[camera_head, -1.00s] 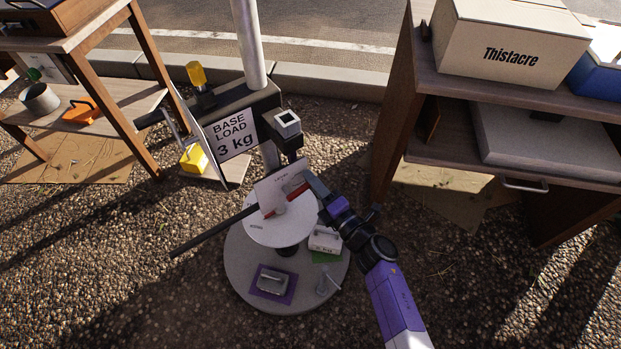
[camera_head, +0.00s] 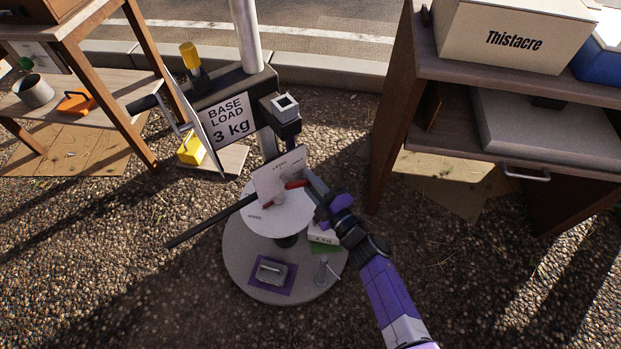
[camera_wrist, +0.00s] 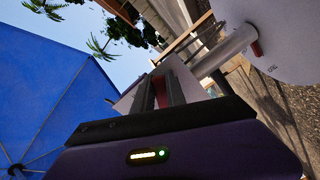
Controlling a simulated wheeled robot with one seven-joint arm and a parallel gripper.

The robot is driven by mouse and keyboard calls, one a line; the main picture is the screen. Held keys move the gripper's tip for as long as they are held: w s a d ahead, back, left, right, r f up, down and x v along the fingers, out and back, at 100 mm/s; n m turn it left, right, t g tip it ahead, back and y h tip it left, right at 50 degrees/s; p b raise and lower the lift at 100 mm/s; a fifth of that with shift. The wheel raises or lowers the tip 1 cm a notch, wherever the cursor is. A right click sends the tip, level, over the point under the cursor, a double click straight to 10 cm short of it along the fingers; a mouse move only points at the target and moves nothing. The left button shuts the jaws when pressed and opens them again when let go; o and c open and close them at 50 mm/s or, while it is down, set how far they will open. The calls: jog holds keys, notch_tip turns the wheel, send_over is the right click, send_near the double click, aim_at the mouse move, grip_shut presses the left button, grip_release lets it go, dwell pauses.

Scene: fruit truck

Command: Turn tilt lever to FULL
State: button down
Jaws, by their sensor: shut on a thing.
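The tilt lever (camera_head: 297,184) is a red handle in front of an upright white plate (camera_head: 268,186) above a round white disc (camera_head: 262,222). My gripper (camera_head: 307,181) reaches in from the lower right and is shut on the lever's right end. In the wrist view, red shows between the fingers (camera_wrist: 160,92), and a pale cylinder (camera_wrist: 228,52) with another red piece stands beyond them. The plate's small lettering, including any FULL mark, is too small to read, so the lever's setting cannot be told.
A long black bar (camera_head: 205,224) sticks out left from the disc. The round grey base (camera_head: 245,262) carries a metal block (camera_head: 271,271) on a purple mat. A "BASE LOAD 3 kg" sign (camera_head: 228,120) stands behind. A wooden shelf (camera_head: 455,150) stands right; another stands left.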

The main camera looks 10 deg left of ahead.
jog(key=shift+f, duration=0.2)
dwell(0.3)
jog(key=c, duration=1.4)
grip_release()
jog(key=shift+o, duration=0.2)
jog(key=shift+r, duration=0.1)
jog(key=p+v, duration=0.3)
jog(key=v, duration=0.5)
